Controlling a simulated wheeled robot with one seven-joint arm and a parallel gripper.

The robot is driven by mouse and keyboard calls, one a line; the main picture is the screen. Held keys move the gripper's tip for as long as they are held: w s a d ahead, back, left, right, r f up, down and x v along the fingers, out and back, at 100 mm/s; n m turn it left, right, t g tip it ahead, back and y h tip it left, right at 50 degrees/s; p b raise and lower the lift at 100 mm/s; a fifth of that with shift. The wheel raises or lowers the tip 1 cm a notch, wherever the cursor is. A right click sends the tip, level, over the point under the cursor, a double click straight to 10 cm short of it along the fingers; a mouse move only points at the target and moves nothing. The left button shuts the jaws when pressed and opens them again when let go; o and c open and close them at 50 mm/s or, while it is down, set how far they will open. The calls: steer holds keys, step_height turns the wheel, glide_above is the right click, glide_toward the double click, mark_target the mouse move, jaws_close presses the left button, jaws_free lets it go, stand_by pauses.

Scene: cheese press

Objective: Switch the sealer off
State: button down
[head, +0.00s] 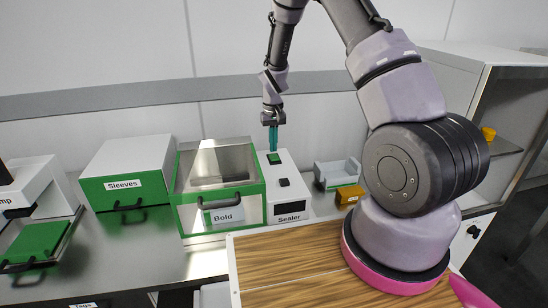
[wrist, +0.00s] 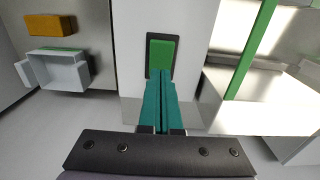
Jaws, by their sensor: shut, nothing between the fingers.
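The sealer (head: 291,206) is a white box labelled "Sealer" on the counter, right of the green-framed "Bold" case. A green rocker or button (head: 274,158) sits in a dark frame on its top toward the back, and a black knob (head: 284,182) sits nearer the front. My gripper (head: 273,139) points down over the sealer with its teal fingers closed together and empty. In the wrist view the fingertips (wrist: 162,82) reach the near edge of the green button (wrist: 161,55); I cannot tell whether they touch it.
The "Bold" case (head: 218,190) stands close on the left, with the "Sleeves" box (head: 124,178) beyond it. A grey tray (head: 338,174) and an orange block (head: 349,194) lie to the right. A wooden board (head: 290,262) is in front.

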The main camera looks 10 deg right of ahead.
steer(key=shift+r, duration=2.65)
step_height(320, 180, up, 14)
steer(key=m+t, duration=0.1)
steer(key=t, duration=0.1)
glide_above(274, 155)
steer(key=s+d, duration=0.2)
steer(key=s, duration=0.2)
steer(key=s+d+r+m+t+y, duration=0.1)
steer(key=s+d+r, duration=0.1)
steer(key=s+r, duration=0.65)
steer(key=s+r+m+t, duration=0.1)
steer(key=s+r+t, duration=0.1)
steer(key=s+r, duration=0.3)
steer(key=s+d+r+m+t+y, duration=0.1)
steer(key=s+r, duration=0.4)
steer(key=s, duration=0.7)
steer(key=shift+d+r+t, duration=0.25)
steer(key=shift+r+t, duration=0.15)
steer(key=shift+t, duration=0.2)
